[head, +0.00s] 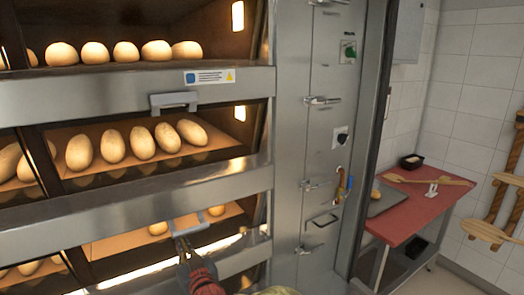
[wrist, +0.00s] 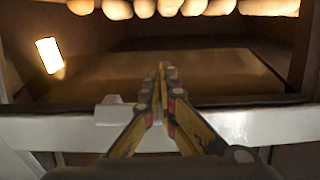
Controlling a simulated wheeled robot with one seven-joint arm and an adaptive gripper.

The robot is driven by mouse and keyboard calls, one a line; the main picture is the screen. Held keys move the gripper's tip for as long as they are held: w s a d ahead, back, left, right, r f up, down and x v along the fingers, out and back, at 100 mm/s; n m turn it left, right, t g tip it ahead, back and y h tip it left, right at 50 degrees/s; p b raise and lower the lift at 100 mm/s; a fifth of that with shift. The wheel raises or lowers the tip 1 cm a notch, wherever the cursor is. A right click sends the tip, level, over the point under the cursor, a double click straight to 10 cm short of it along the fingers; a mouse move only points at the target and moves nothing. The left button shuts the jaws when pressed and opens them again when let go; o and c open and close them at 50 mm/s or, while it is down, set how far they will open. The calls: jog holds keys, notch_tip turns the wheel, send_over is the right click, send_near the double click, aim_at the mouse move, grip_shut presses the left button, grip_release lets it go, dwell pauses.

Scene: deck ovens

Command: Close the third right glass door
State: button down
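The right door of the third visible deck (head: 120,264) shows at the bottom of the head view. Its handle (head: 190,226) sits below the steel band, lower in its opening than the handle above, so the door looks tipped partly open. In the wrist view the pale door edge (wrist: 60,130) crosses the picture, with the handle (wrist: 115,110) left of my fingers. My gripper (head: 183,243) is at that handle, with its fingertips together in the wrist view (wrist: 162,72) and nothing seen between them. I cannot tell whether it touches the handle or door.
The deck above has a handle (head: 173,101) on its upper steel band and loaves (head: 142,143) inside. A control column (head: 318,130) with knobs and latches stands to the right. Further right is a red-topped table (head: 408,208) with a tray and wooden tools.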

dwell(0.3)
jog(key=shift+s+d+r+p, duration=0.1)
jog(key=shift+r+p, duration=0.3)
jog(key=shift+r, duration=1.05)
jog(key=shift+s+r+p, duration=0.1)
jog(key=shift+r+p, duration=0.3)
jog(key=shift+r, duration=1.05)
jog(key=shift+s+d+r, duration=0.15)
jog(key=shift+r, duration=0.25)
jog(key=shift+w+f, duration=0.2)
jog(key=shift+f, duration=0.05)
jog(key=shift+s+f, duration=0.15)
jog(key=shift+f, duration=0.15)
jog(key=s+d+f+b, duration=0.2)
jog(key=s+d+b, duration=0.2)
jog(key=s, duration=0.4)
jog(key=shift+s+d+f, duration=0.15)
jog(key=shift+d+f, duration=0.2)
jog(key=shift+d, duration=0.1)
